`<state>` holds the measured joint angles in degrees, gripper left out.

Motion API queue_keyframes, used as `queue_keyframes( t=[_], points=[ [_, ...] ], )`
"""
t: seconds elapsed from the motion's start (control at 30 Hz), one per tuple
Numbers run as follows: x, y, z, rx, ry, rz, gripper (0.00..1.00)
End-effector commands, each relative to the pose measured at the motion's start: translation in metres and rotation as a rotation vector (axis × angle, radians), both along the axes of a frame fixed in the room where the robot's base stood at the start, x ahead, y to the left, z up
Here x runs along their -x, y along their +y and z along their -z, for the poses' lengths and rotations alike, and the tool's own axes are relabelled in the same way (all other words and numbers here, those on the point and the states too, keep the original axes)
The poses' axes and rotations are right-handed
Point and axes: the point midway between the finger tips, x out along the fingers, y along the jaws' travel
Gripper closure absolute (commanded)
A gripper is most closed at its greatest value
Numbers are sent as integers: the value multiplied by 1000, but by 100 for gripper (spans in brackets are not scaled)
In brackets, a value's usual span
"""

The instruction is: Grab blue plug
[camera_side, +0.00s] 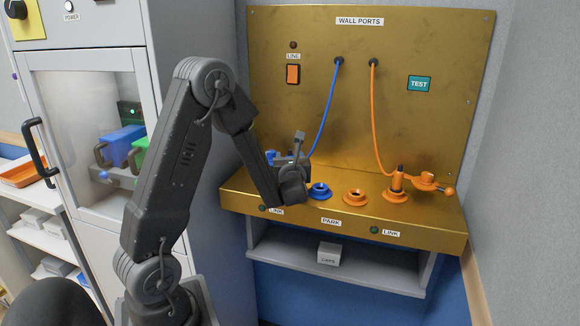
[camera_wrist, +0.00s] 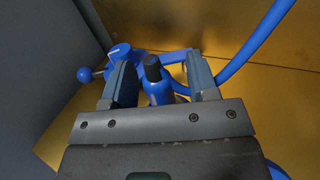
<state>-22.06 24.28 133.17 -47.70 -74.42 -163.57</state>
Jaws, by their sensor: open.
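In the wrist view the blue plug (camera_wrist: 156,86) stands between the two fingers of my gripper (camera_wrist: 160,80), with its dark tip toward the camera. The fingers are apart, one on each side of it; I cannot tell whether either touches it. A blue lever with a ball end (camera_wrist: 85,74) lies behind the left finger. In the side view my gripper (camera_side: 297,150) is at the left of the gold ledge, and mostly hides the plug. The blue cable (camera_side: 325,115) runs from the wall panel down behind my gripper.
A free blue ring port (camera_side: 319,191) and a free orange ring port (camera_side: 355,197) sit on the gold ledge (camera_side: 420,236). An orange plug (camera_side: 397,180) with a lever stands at the right, on the orange cable (camera_side: 377,130). A grey cabinet (camera_side: 200,60) stands close on the left.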

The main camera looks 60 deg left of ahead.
Motion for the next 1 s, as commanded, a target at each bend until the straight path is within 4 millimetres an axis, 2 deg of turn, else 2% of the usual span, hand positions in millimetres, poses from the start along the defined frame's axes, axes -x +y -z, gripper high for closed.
queue_keyframes(
  t=[0.1,0.33,0.87,1.0],
  points=[
    [-3,8,0,0,1,-1,47],
    [-3,8,0,1,1,1,47],
    [-3,8,0,0,1,1,97],
    [-3,8,0,0,1,1,100]
  ],
)
